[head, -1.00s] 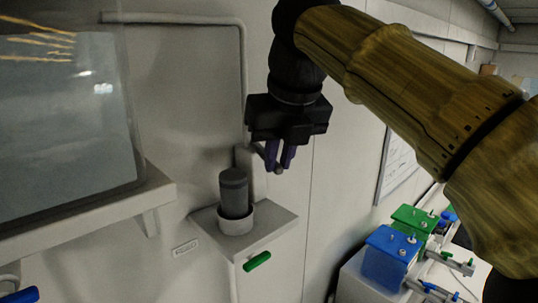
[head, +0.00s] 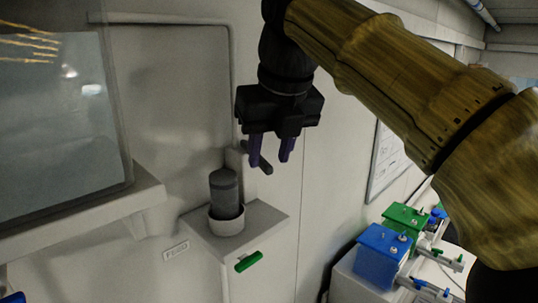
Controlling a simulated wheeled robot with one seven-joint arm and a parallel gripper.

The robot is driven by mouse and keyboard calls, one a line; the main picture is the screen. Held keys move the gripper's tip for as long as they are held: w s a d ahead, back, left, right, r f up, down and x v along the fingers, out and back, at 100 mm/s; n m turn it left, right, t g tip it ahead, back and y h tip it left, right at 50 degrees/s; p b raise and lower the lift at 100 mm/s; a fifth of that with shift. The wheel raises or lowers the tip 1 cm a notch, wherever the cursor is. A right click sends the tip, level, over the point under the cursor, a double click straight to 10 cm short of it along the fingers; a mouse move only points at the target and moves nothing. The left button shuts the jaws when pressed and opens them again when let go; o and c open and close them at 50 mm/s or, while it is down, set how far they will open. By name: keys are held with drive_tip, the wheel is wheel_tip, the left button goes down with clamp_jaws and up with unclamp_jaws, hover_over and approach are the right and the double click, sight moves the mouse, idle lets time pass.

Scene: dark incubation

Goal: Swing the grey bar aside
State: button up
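The grey bar (head: 264,165) is a short dark bar that sticks out from a small upright mount (head: 236,159) at the back of a wall shelf. It is just behind and to the right of a grey cylinder (head: 223,190), which stands upright in a white round cup (head: 227,223). My gripper (head: 271,155) points down over the bar with its two purple fingers spread. The left finger overlaps the bar in the picture, and the bar's free end shows below and between the fingertips. I cannot tell whether either finger touches it.
The small shelf (head: 262,221) carries a green handle (head: 248,261) on its front. A glass-fronted case (head: 60,130) stands at the left. Blue (head: 378,262) and green (head: 408,218) boxes sit on a bench at the lower right.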

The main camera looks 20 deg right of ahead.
drive_tip(key=v, duration=0.6)
drive_tip(key=shift+r, duration=0.1)
drive_tip(key=shift+c, duration=0.3)
